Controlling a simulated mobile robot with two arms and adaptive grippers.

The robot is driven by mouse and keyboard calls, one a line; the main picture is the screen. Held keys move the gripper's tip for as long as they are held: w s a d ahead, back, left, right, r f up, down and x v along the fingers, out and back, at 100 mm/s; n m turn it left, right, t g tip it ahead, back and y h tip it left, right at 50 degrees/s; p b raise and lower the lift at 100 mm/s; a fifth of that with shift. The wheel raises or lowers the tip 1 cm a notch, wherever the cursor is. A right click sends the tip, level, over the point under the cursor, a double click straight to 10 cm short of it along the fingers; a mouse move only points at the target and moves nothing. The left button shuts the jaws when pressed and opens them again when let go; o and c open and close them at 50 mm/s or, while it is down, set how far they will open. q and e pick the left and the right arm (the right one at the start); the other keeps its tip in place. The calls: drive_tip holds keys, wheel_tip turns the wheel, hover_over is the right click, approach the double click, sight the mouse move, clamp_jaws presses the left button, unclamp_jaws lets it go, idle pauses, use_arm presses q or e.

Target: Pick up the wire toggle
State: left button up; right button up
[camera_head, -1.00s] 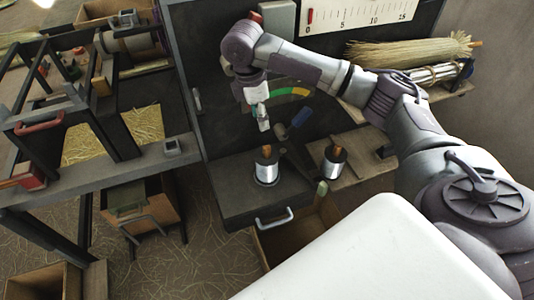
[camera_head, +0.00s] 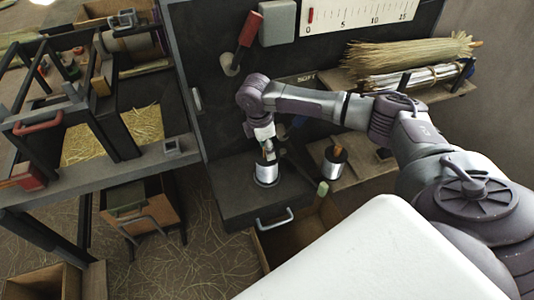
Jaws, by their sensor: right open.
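My right gripper (camera_head: 268,151) points down at the top of a silver wire spool (camera_head: 266,174) on the dark bench block. Its jaws are open around or just in front of the small brown piece on top of this spool, which I take for the wire toggle. The gripper largely hides that piece, and I cannot tell if they touch. A second silver spool (camera_head: 334,168) with a similar brown top stands to the right. My left gripper is not in view.
A red-handled lever (camera_head: 250,30) and a scale (camera_head: 360,14) are on the dark upright panel. Broom bristles (camera_head: 408,52) lie on a shelf at the right. A drawer handle (camera_head: 275,219) juts out below the spool. A dark frame (camera_head: 70,100) stands at the left.

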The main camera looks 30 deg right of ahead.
drive_tip(key=shift+f, duration=0.25)
clamp_jaws()
drive_tip(key=shift+r, duration=0.15)
wheel_tip(320, 180, up, 4)
drive_tip(key=shift+r, duration=0.15)
drive_tip(key=s+d+r, duration=0.6)
drive_tip(key=s, duration=0.4)
drive_tip(key=shift+r, duration=0.25)
